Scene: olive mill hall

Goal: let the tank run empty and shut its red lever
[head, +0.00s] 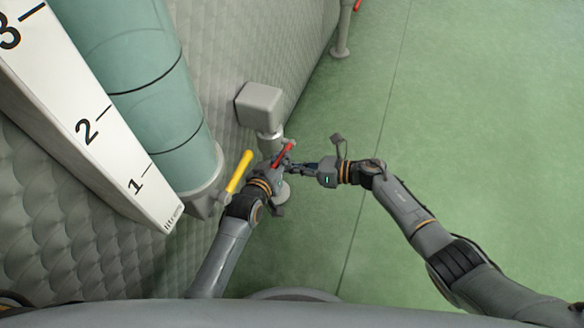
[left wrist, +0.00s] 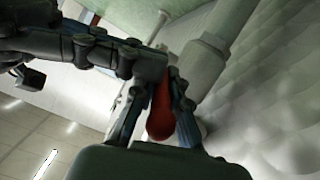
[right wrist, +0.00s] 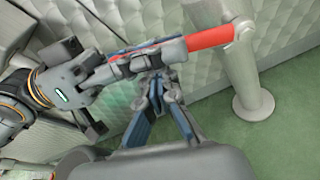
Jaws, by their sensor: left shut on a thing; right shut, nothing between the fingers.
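The red lever (head: 284,153) sits low by the grey pipe, right of the tank. My left gripper (head: 279,163) is shut on it. The lever also shows between the left fingers in the left wrist view (left wrist: 160,115) and sticks out past them in the right wrist view (right wrist: 210,38). My right gripper (head: 293,166) is shut and empty, close beside the left one; its fingertips (right wrist: 156,82) lie just below the left fingers. The teal cylindrical tank (head: 140,70) stands at upper left; I cannot tell its liquid level.
A white litre scale (head: 85,120) marked 1, 2, 3 runs along the tank. A yellow handle (head: 240,172) juts out beside my left wrist. A grey box (head: 259,106) tops the pipe. A quilted wall (head: 225,45) lies behind; green floor (head: 470,120) is open to the right.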

